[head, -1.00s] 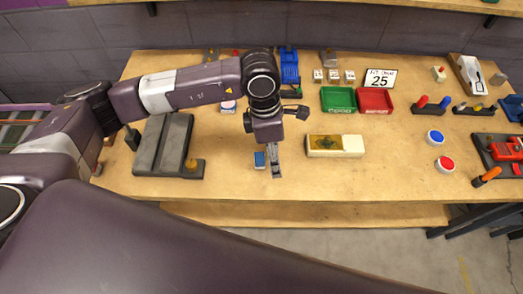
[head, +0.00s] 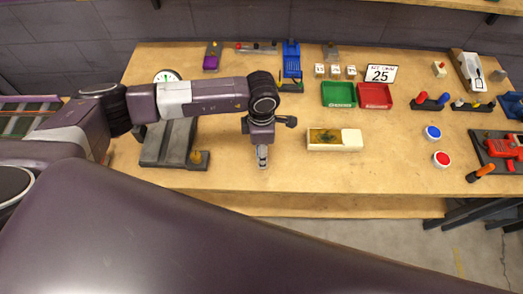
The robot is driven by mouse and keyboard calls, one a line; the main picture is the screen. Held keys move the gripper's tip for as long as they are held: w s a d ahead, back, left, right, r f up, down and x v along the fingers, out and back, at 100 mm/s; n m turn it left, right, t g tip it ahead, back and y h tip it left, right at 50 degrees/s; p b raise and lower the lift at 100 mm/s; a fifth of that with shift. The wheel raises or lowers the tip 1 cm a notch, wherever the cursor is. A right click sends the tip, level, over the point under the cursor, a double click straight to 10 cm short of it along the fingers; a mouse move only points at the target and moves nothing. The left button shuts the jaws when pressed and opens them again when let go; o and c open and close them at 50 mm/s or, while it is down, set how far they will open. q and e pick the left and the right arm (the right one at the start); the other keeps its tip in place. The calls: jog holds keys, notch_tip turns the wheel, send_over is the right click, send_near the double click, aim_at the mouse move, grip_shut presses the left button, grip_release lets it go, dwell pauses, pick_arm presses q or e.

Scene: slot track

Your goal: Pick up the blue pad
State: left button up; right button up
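My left gripper (head: 262,163) points down over the front middle of the table, its fingers close together and seen from above. No small blue block shows beside it now; that spot is covered by the gripper, so I cannot tell whether the block is between the fingers or under them. A round blue pad on a white base (head: 432,132) lies on the right part of the table, well apart from the gripper. My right gripper is not in view.
A cream box (head: 349,140) stands right of the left gripper. Green (head: 338,104) and red (head: 375,106) trays lie behind it. A grey block fixture (head: 168,152) stands at left. A red round pad (head: 441,159) lies at right. The front edge is close to the gripper.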

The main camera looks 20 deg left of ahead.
pick_arm(q)
jog(key=shift+c, duration=0.5)
jog(key=c, duration=0.7)
jog(key=shift+c, duration=1.2)
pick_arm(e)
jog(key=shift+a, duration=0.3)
pick_arm(q)
notch_tip(320, 180, up, 20)
jog(key=b, duration=0.5)
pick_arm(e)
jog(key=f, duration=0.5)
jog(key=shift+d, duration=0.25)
